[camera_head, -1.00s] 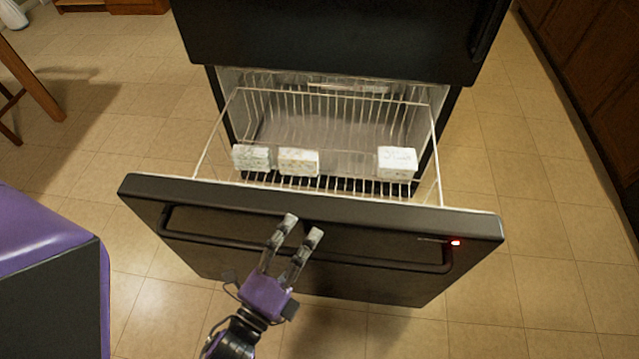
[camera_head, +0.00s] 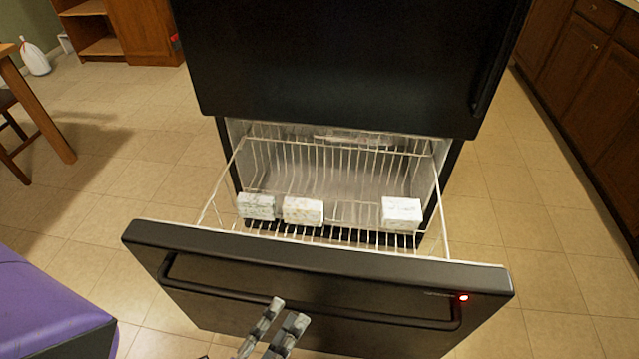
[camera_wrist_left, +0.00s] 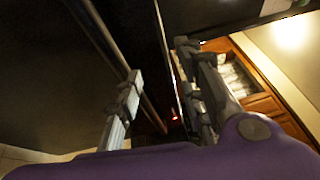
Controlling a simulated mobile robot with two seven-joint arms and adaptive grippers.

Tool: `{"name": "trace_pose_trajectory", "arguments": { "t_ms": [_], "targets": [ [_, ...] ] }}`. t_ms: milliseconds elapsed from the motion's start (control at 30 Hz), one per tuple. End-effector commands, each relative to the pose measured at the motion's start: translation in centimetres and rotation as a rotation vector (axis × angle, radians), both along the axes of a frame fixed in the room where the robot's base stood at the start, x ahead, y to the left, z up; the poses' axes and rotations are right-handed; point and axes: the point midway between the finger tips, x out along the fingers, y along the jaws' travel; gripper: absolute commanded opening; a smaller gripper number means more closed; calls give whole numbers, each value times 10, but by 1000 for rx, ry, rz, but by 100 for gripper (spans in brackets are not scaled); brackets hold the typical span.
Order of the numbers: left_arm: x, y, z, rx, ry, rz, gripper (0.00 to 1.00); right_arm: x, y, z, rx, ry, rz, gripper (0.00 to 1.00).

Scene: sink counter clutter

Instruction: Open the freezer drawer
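The black freezer drawer (camera_head: 330,256) stands pulled well out below the freezer body, with its wire basket (camera_head: 335,180) exposed. Its dark bar handle (camera_head: 215,289) runs across the front. My left gripper (camera_head: 289,311) is at the drawer front, with its fingertips around handle height. The left wrist view shows the same gripper (camera_wrist_left: 160,90) with its two grey fingers spread apart and nothing held. The handle bar (camera_wrist_left: 112,45) passes close by the left finger there; whether they touch I cannot tell. My right gripper is not in view.
White boxes (camera_head: 401,213) (camera_head: 303,211) (camera_head: 256,206) sit in the basket. The upper black door (camera_head: 340,60) is shut. Wooden cabinets (camera_head: 590,70) line the right side. A wooden table leg (camera_head: 45,110) stands at the left.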

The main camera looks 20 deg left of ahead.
Motion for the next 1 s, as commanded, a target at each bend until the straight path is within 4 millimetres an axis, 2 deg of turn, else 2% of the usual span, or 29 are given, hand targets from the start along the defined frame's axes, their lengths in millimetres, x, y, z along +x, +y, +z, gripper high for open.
{"name": "trace_pose_trajectory", "arguments": {
  "t_ms": [100, 300, 1000],
  "targets": [
    [-12, 0, -5, -8, 12, 11, 36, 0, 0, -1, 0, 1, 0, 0],
    [-20, 0, -6, -10, 12, 10, 36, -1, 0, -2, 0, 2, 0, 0],
    [-21, 0, -7, -11, 12, 9, 36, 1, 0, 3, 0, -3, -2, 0]
  ]
}}
